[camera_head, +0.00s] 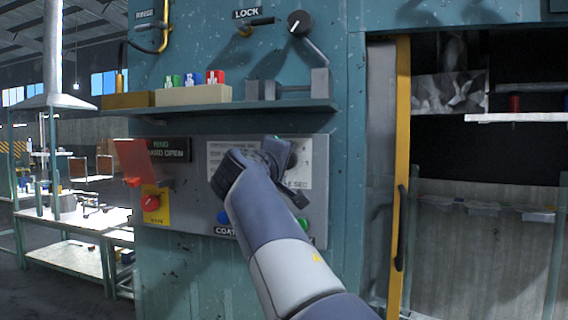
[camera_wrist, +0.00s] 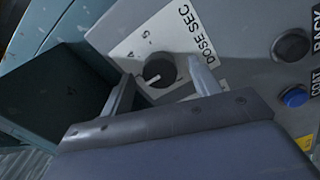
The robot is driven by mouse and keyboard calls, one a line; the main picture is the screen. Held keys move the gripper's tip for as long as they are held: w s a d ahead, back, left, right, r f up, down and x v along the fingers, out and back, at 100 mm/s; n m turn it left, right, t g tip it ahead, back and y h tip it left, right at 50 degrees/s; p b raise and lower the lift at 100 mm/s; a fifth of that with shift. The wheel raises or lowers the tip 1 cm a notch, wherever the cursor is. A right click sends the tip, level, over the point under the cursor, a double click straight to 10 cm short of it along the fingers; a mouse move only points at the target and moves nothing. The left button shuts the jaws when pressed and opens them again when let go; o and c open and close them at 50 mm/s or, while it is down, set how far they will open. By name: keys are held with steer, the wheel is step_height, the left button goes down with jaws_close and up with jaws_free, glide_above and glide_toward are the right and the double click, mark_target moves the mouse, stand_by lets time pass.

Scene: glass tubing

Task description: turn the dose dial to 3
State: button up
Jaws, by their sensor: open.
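The dose dial (camera_wrist: 158,70) is a round dark knob on a white plate lettered DOSE SEC (camera_wrist: 196,35) in the wrist view. Its pale pointer mark points to the lower left of that picture. A few scale marks show above it; I cannot read which number the pointer meets. My gripper (camera_wrist: 161,76) is open, with one finger on each side of the dial. I cannot tell whether the fingers touch it. In the head view my gripper (camera_head: 284,168) is at the white plate (camera_head: 222,152) and hides much of it.
A blue button (camera_wrist: 294,97) and a dark button (camera_wrist: 291,46) sit beside the plate. A red raised cover (camera_head: 133,160) and a red knob on yellow (camera_head: 151,203) are at the panel's left.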

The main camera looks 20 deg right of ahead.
steer(key=b+v, duration=0.1)
steer(key=v, duration=0.9)
steer(key=shift+s+a+b, duration=0.25)
steer(key=shift+s+b, duration=0.1)
steer(key=shift+b, duration=0.05)
steer(key=shift+w, duration=0.1)
steer(key=p+x, duration=0.2)
steer(key=x, duration=0.8)
steer(key=shift+w+d, duration=0.2)
